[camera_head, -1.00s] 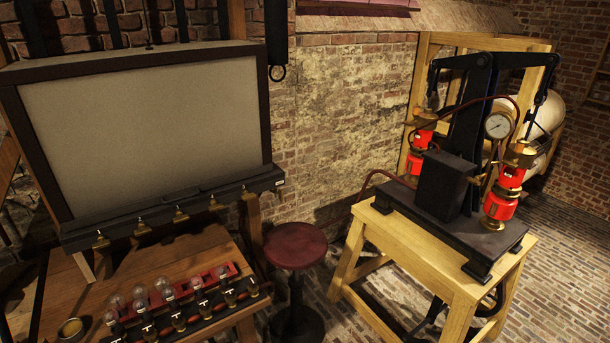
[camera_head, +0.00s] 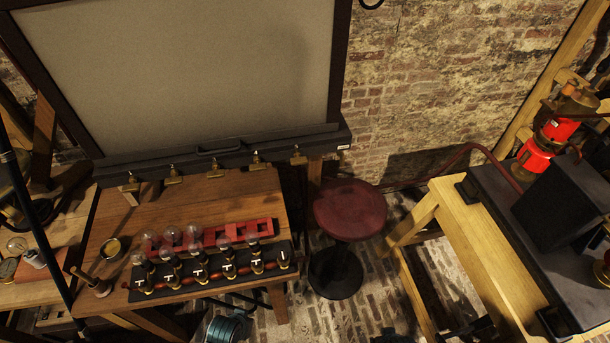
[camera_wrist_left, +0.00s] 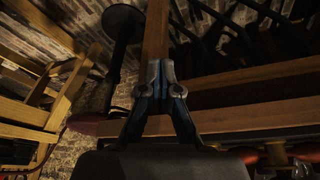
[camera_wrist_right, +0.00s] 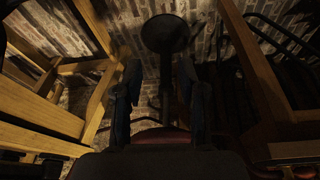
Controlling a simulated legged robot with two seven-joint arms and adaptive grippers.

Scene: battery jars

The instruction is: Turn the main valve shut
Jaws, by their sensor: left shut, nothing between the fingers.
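No part that I can surely tell as the main valve shows. Several small brass fittings (camera_head: 173,176) line the lower edge of the large grey-panelled board. The pump-like machine (camera_head: 556,207) at the right is cut off by the frame; a red cylinder with brass fittings (camera_head: 552,135) stands on it. My left gripper (camera_wrist_left: 161,77) is shut and empty in the left wrist view, in front of a wooden leg. My right gripper (camera_wrist_right: 160,85) is open and empty in the right wrist view, with the stool behind it. Neither gripper shows in the head view.
A wooden bench (camera_head: 235,200) at the left holds a row of bulbs on dark sockets and a red rack (camera_head: 225,234). A round red stool (camera_head: 350,210) stands between the bench and the machine's pale wooden stand (camera_head: 455,205). Brick floor shows around it.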

